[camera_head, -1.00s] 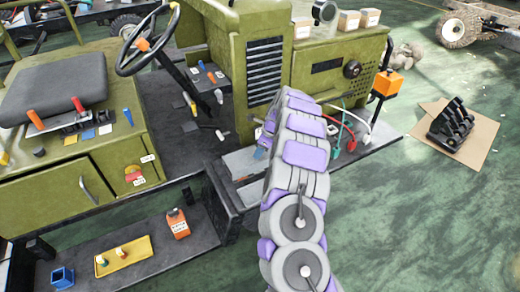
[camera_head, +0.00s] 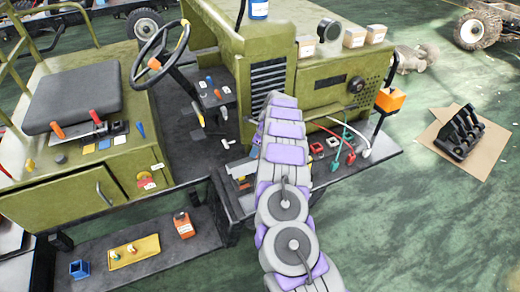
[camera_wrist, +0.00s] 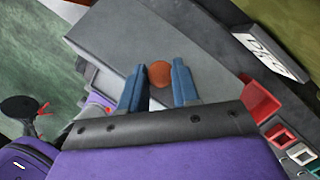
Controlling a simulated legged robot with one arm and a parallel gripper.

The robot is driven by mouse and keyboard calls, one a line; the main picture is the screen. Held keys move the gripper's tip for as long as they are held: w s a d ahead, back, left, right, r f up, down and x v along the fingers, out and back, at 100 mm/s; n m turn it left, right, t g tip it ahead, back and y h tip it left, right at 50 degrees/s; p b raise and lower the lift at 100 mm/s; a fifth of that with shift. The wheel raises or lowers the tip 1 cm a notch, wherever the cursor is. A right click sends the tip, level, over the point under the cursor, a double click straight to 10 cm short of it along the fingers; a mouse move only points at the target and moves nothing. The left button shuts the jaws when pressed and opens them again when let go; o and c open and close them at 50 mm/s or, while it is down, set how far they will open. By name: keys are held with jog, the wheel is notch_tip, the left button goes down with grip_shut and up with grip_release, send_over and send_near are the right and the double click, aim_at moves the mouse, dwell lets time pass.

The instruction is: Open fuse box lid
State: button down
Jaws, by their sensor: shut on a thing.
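In the wrist view, a grey panel (camera_wrist: 115,35), which looks like the fuse box lid, carries a round orange-brown knob (camera_wrist: 158,73). My gripper (camera_wrist: 158,82) has its two blue fingers on either side of the knob and is shut on it. In the head view, part of a grey panel (camera_head: 241,167) shows just left of my arm, on the vehicle's side step. It looks tilted, with a darker area below it. My arm hides the gripper, the knob and most of the box in the head view.
Red and pale square sockets (camera_wrist: 283,138) and a white lettered label (camera_wrist: 265,55) lie right of the panel in the wrist view. Cables with red and green clips (camera_head: 345,148) lie right of my arm. An orange box (camera_head: 390,100) stands beyond. Green floor is clear at lower right.

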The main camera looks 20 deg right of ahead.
jog(key=shift+w+r+p, duration=0.2)
jog(key=shift+w+p, duration=0.2)
jog(key=shift+w, duration=0.3)
jog(key=shift+w+d, duration=0.15)
jog(key=shift+w, duration=0.3)
jog(key=shift+p, duration=0.35)
jog(key=c, duration=1.2)
grip_release()
jog(key=shift+f, duration=0.1)
jog(key=o, duration=0.4)
jog(key=shift+w+d+f, duration=0.1)
jog(key=shift+w+d, duration=0.05)
